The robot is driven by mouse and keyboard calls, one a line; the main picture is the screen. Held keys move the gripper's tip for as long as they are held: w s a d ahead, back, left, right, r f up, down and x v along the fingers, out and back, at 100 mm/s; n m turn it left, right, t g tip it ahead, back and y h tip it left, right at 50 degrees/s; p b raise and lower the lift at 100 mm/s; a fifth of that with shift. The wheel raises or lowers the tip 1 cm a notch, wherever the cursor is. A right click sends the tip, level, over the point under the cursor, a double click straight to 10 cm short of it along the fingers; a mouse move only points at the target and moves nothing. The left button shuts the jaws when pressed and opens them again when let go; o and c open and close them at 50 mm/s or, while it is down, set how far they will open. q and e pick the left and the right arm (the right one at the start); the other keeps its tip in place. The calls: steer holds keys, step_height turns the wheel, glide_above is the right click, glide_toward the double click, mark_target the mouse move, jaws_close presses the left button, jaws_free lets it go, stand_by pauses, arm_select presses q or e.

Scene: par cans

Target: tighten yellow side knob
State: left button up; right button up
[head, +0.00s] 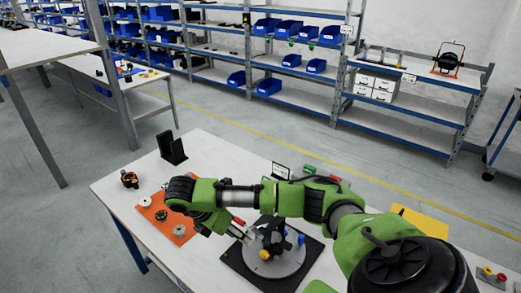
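A black par can (274,238) stands on a grey round plate (262,270) over a black mat (233,262) on the white table. A yellow knob (264,254) shows low on its near side. A blue knob (300,240) shows at its right. My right arm reaches across from the right, and its gripper (243,231) points at the can's left side, close to it. The fingers are small and partly covered by the arm, so I cannot tell whether they are open, shut or touching the can. My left gripper is not in view.
An orange mat (181,239) with several small round parts lies left of the can. A black upright holder (172,148) and a dark round part (129,179) stand farther left. A yellow sheet (420,221) lies at the right. Shelves with blue bins stand behind.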

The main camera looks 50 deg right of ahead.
steer(key=s+r, duration=0.1)
glide_toward(263, 255)
steer(key=shift+g+y, duration=0.3)
steer(key=x, duration=0.7)
steer(key=shift+w+d+p, duration=0.2)
steer(key=shift+w+p, duration=0.05)
steer(key=shift+p, duration=0.15)
steer(key=shift+x, duration=0.8)
steer(key=shift+a, duration=0.1)
jaws_close()
steer(key=shift+r, duration=0.1)
